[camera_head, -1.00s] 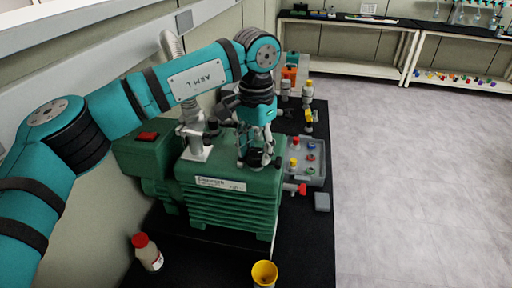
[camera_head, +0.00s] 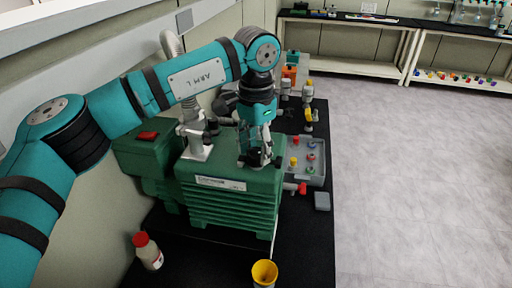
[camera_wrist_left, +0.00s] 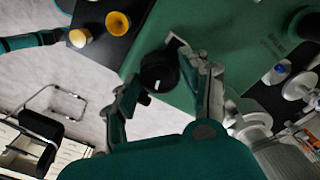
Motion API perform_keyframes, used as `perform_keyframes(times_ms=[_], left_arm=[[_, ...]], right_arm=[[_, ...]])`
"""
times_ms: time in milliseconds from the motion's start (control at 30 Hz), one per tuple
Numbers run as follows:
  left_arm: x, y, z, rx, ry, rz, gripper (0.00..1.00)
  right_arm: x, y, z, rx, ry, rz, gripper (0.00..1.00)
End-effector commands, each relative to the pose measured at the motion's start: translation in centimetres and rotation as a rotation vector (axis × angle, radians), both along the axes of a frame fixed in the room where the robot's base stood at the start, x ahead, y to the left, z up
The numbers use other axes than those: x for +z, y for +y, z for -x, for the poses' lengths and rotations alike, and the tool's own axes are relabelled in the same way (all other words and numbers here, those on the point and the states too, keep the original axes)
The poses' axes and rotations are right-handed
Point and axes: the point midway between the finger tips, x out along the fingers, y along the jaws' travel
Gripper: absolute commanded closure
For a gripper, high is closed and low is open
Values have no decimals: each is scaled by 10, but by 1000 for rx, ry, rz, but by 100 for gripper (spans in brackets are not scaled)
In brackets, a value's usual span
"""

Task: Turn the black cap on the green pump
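The green pump (camera_head: 235,207) stands on the black bench, with a white label on its near side. Its black cap (camera_wrist_left: 160,72) shows in the left wrist view as a round dark knob on the green top. My left gripper (camera_head: 255,160) points down over the right part of the pump top. In the left wrist view its fingers (camera_wrist_left: 165,85) are spread on either side of the cap, with a small gap visible at the left finger. In the head view the fingers mostly hide the cap. My right gripper is not in view.
A white metal fitting (camera_head: 197,145) rises from the pump top left of my gripper. A grey tray (camera_head: 318,178) with small coloured parts lies behind right. A yellow cup (camera_head: 264,272) and a red-capped bottle (camera_head: 147,252) stand in front.

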Motion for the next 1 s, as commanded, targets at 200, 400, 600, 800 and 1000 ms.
perform_keyframes(times_ms=[200,400,600,800,1000], left_arm=[[-1,0,0,0,1,0,35],[1,0,0,0,1,0,35],[28,-1,0,0,-1,1,35],[60,0,0,1,1,1,35],[74,0,0,1,1,0,35]], right_arm=[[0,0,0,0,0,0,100],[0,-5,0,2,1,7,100],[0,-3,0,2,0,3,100],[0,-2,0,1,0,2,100],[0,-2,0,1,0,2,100]])
